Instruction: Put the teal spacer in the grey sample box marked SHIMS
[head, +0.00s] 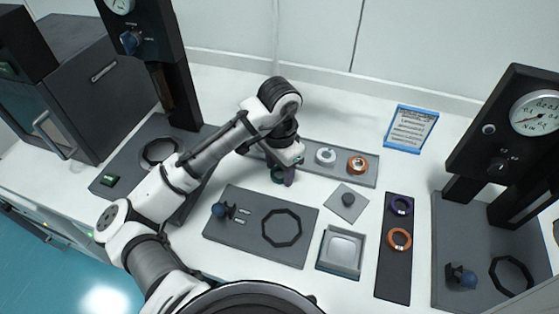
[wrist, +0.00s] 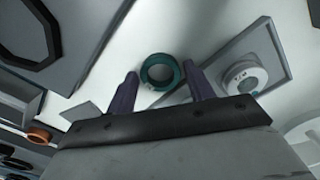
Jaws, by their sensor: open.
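The teal spacer (wrist: 159,72) is a ring lying on the white table top, seen between my fingers in the wrist view. In the head view only a bit of it (head: 277,175) shows beside my fingers. My gripper (wrist: 160,71) is open, with one purple finger on either side of the spacer; I cannot tell whether they touch it. In the head view my gripper (head: 284,178) is low over the table behind the octagon plate. A small grey open box (head: 325,262) with a pale inside stands at front centre; no SHIMS lettering is readable.
A dark strip (head: 394,270) holds purple and orange rings. A plate (head: 240,250) carries an octagon. Gauge stands flank the table.

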